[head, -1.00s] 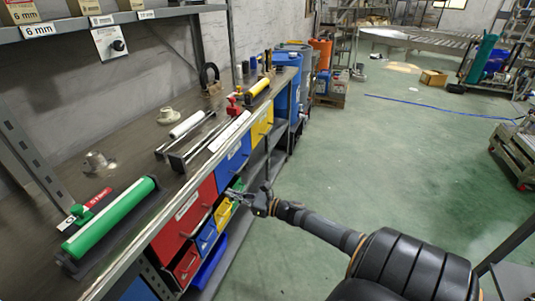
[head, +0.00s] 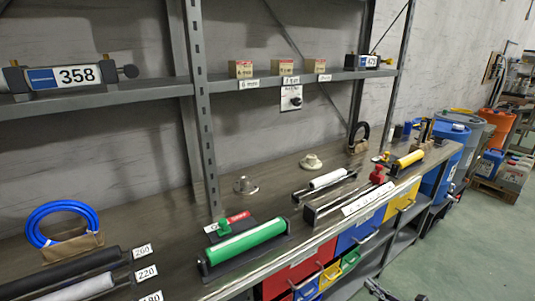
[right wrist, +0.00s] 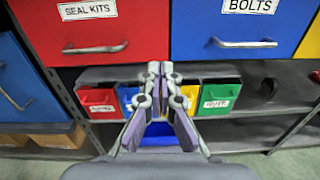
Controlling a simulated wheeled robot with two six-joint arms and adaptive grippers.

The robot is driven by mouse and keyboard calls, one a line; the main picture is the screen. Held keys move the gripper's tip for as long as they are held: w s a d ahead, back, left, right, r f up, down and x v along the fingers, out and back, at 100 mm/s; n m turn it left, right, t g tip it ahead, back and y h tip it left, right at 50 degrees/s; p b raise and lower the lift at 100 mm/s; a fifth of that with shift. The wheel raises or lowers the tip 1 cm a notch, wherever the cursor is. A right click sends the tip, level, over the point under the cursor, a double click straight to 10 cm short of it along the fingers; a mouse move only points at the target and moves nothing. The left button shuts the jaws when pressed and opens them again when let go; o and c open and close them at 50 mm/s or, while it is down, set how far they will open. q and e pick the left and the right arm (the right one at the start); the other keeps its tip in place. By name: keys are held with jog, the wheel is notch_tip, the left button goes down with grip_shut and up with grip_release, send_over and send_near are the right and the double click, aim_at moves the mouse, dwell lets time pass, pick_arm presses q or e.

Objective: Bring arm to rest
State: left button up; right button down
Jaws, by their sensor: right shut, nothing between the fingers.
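My right gripper (head: 380,291) shows only in part at the bottom edge of the head view, in front of the bench's lower drawers. In the right wrist view my right gripper (right wrist: 160,72) is shut and empty. It points at the row of small bins under the red "SEAL KITS" drawer (right wrist: 90,25) and the blue "BOLTS" drawer (right wrist: 238,28). Whether the fingertips touch anything there is hard to tell, but they appear apart from the bins. My left gripper is in neither view.
The workbench (head: 160,240) holds a green roller (head: 245,242), a white roller (head: 328,178), a yellow roller (head: 408,159) and a blue hose coil (head: 62,222). A shelf (head: 150,90) runs above. The green floor (head: 480,250) at right is clear.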

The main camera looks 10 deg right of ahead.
jog(key=s+d+f+m+g+h+p, duration=0.25)
jog(key=s+f+m+h, duration=0.2)
jog(key=f+m, duration=0.55)
jog(key=s+d+f+m+g+h+p, duration=0.2)
jog(key=s+d+f+m+g+h, duration=0.15)
jog(key=s+f+m, duration=0.45)
jog(key=s+a+f+m+g+p, duration=0.2)
jog(key=s+a+f+m+g, duration=0.2)
jog(key=s+a+f+m, duration=0.4)
jog(key=s+a+f+m+g+p, duration=0.2)
jog(key=s+a+f+m+g, duration=0.3)
jog(key=s+a+f+m, duration=0.4)
jog(key=s+m, duration=0.4)
jog(key=s, duration=0.3)
jog(key=shift+a+f+m+y, duration=0.15)
jog(key=shift+f+m+y, duration=0.1)
jog(key=shift+m+y, duration=0.05)
